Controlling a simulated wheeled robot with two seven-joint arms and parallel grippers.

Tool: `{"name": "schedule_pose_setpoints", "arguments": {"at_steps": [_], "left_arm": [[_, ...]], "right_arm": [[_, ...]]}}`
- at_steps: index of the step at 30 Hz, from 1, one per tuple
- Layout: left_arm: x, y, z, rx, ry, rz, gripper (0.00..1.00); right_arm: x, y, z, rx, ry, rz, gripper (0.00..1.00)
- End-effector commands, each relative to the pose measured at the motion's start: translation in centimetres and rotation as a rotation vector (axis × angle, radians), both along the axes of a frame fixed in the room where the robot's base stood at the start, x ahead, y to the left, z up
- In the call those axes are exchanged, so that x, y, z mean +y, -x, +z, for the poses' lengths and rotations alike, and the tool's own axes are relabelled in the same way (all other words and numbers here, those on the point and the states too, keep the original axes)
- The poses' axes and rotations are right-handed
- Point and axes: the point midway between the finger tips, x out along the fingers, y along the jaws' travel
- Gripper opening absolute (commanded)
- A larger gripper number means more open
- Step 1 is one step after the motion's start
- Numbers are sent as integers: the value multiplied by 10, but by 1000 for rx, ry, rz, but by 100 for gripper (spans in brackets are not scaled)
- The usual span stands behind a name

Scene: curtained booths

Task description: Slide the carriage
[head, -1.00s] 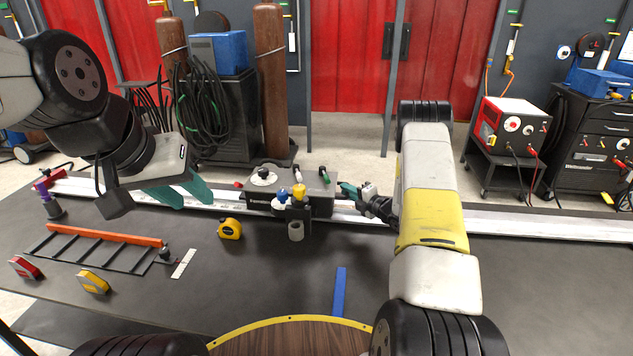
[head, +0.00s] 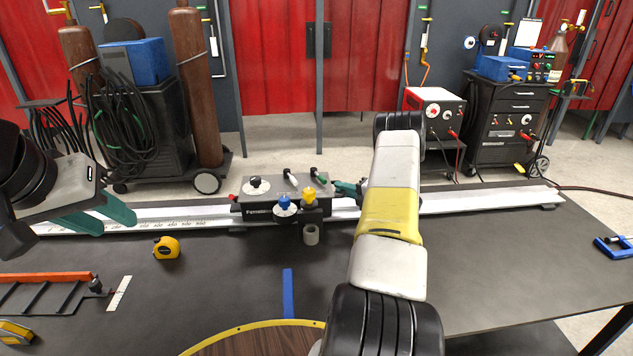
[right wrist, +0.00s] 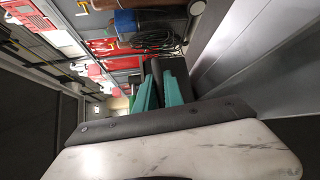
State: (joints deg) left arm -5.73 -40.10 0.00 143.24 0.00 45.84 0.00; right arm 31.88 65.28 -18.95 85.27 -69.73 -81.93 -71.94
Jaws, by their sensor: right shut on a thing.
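The carriage (head: 262,212) is a dark block with a grey top, black, white, green, blue and yellow knobs, and a grey cylinder at its front. It sits on the long white rail (head: 470,203), which has scale numbers to the left of the carriage. My right gripper (head: 346,188), with teal fingers, is shut at the carriage's right end; the exact part held is hidden. In the right wrist view its teal fingers (right wrist: 157,92) close on a dark part. My left gripper (head: 98,218) is open and empty over the rail's left part, with its fingers apart.
On the dark table lie a yellow tape measure (head: 166,247), a blue strip (head: 288,293), an orange-edged rack (head: 45,280) and a blue clamp (head: 614,246). The rail right of the carriage is clear up to its end, partly behind my right arm.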

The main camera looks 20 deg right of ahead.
Motion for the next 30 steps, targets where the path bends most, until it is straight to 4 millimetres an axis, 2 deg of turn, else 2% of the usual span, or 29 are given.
{"name": "schedule_pose_setpoints", "arguments": {"at_steps": [8,9,11,12,23,30], "left_arm": [[0,0,0,0,0,0,36],[0,0,0,0,0,0,36],[0,0,0,0,0,0,36],[0,0,0,0,0,0,36],[0,0,0,0,0,0,36],[0,0,0,0,0,0,36]], "right_arm": [[0,1,-2,4,0,-1,0],[0,1,-2,4,0,-1,20],[0,0,-1,2,0,0,32],[0,0,-1,2,0,0,34],[-1,2,0,1,1,-1,34],[-15,25,4,2,0,-3,34]]}}
